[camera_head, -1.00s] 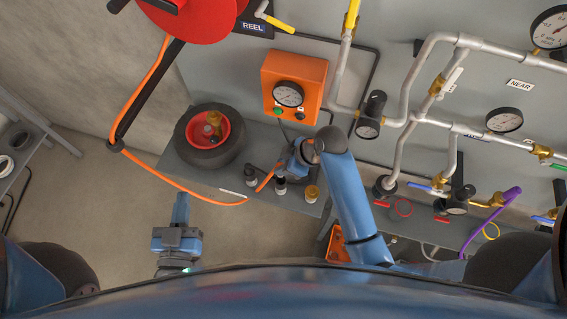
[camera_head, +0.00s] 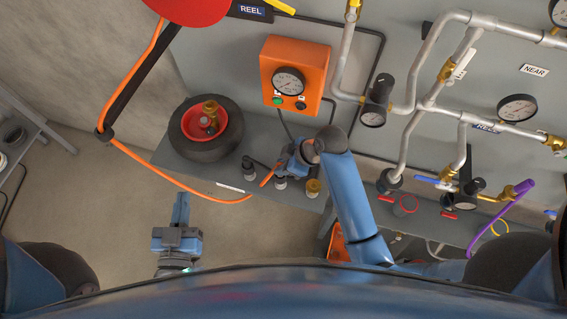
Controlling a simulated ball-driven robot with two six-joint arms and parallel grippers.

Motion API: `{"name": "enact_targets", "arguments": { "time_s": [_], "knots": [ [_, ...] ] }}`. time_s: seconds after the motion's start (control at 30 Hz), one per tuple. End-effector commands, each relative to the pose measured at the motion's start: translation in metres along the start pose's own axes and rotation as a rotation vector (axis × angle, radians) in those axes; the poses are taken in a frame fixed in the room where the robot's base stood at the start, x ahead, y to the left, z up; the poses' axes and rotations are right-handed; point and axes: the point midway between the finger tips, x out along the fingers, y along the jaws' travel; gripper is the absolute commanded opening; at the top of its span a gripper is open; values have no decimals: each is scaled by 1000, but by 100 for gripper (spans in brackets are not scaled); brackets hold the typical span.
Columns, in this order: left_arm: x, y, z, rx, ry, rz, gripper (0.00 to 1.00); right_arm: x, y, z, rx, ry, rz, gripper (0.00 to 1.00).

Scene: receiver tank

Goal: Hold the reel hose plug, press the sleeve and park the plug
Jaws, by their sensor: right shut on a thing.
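The orange reel hose (camera_head: 160,176) hangs from the reel, passes a dark guide and curves right along the bench front to my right gripper (camera_head: 272,172). My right gripper is shut at the hose end, over the bench; the plug and sleeve are mostly hidden by the gripper and too small to make out. Small upright posts stand below and beside it: a grey one (camera_head: 249,172), another (camera_head: 281,184) and a brass-topped one (camera_head: 313,188). Which is the parking place I cannot tell. My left gripper (camera_head: 181,200) points away from me over the floor, apart from the bench; its finger gap is not clear.
The red reel (camera_head: 190,8) is at the top. A black tyre with a red hub (camera_head: 190,146) sits on the bench (camera_head: 175,165), left of my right gripper. An orange gauge box (camera_head: 312,62) is behind. Pipes and valves (camera_head: 410,80) fill the right. Open floor lies at left.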

Motion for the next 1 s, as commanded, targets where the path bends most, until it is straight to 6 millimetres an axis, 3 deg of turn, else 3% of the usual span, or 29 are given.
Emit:
{"name": "enact_targets", "arguments": {
  "time_s": [1.0],
  "knots": [
    [0, 0, -5, 0, 0, 0, 0, 0, 0, 0, 0, 0, 0, 0]
  ]
}}
